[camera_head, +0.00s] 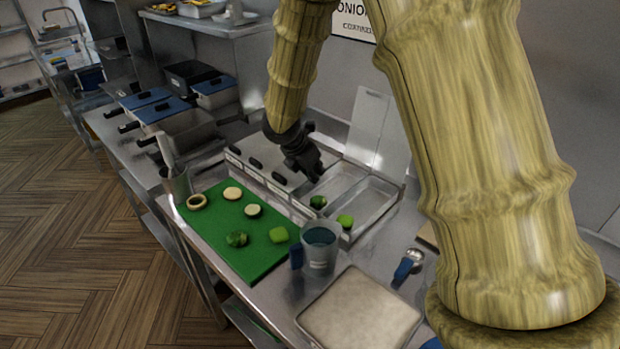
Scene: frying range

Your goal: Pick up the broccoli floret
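Several small green pieces are in view, too small to tell surely which is the broccoli floret. A dark green, rounded piece (237,239) lies on the green cutting board (213,213), with a lighter green block (279,234) to its right. Another dark green piece (318,202) and a bright green one (345,220) lie at the front of the steel pan inserts. My black gripper (314,172) hangs above the steel inserts, behind and above these pieces, apart from them. Its fingers are small and dark, so their opening is unclear.
Pale round slices (232,193) and a ring (196,202) lie on the board. A grey bucket (320,247) stands right of the board, near a blue-handled scoop (403,270) and a pale square slab (360,311). Lidded bins (160,108) stand at the back left.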

